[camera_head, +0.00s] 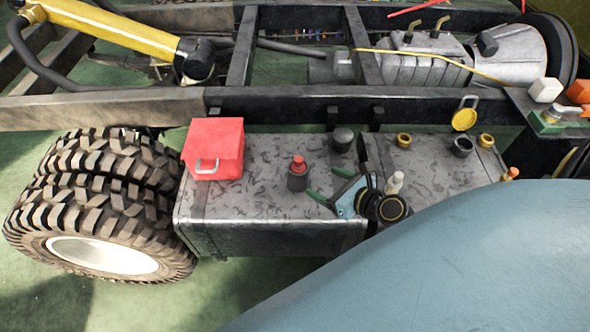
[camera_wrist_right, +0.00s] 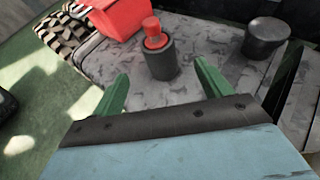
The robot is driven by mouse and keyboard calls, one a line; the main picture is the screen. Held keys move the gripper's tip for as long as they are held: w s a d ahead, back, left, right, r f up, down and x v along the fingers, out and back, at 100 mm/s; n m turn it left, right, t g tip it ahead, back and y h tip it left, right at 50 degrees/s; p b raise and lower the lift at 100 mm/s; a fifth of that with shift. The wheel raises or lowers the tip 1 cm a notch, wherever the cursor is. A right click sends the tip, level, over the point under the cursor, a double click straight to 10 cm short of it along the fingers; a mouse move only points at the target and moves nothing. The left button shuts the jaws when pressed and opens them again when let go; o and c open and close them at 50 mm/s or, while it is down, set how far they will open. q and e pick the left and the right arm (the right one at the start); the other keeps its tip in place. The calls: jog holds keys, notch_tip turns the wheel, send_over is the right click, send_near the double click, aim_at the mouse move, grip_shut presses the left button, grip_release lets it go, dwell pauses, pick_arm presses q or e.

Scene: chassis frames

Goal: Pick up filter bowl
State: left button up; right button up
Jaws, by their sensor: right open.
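My right gripper (camera_head: 328,184) is open, with its two green fingers spread, above the front of a grey metal box top (camera_head: 255,205). A dark cylinder with a red top (camera_head: 298,177) stands upright just left of the fingers. In the right wrist view the cylinder (camera_wrist_right: 160,62) shows beyond and between the fingertips (camera_wrist_right: 162,72), apart from them. A black bowl-like piece with a rounded top (camera_head: 342,139) stands farther back; it also shows at the upper right of the wrist view (camera_wrist_right: 265,38). I cannot tell which of these is the filter bowl. My left gripper is not in view.
A red box with a handle (camera_head: 214,155) stands on the left of the metal top. A white bottle (camera_head: 394,183) is right of my gripper. A frame rail (camera_head: 270,106) runs behind; large tyres (camera_head: 100,190) are left.

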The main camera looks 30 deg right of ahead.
aim_at(305, 175)
jog(key=x, duration=0.2)
jog(key=b+x, duration=0.1)
jog(key=x, duration=0.2)
jog(key=shift+s+d+f, duration=0.1)
jog(key=shift+s+f, duration=0.05)
jog(key=shift+f, duration=0.1)
jog(key=shift+w+a+f+b, duration=0.15)
jog(key=shift+w+a, duration=0.1)
jog(key=shift+w, duration=0.25)
jog(key=shift+w+a+f+b, duration=0.15)
jog(key=shift+w+a, duration=0.15)
jog(key=shift+w, duration=0.2)
jog(key=b+x, duration=0.1)
jog(key=x, duration=0.3)
jog(key=shift+w+f, duration=0.2)
jog(key=shift+w, duration=0.15)
jog(key=shift+w+a+f+b, duration=0.1)
jog(key=shift+w+f+b, duration=0.05)
jog(key=shift+w+b, duration=0.3)
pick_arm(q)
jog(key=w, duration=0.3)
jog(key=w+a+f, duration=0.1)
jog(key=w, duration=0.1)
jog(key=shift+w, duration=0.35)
pick_arm(e)
jog(key=c, duration=1.2)
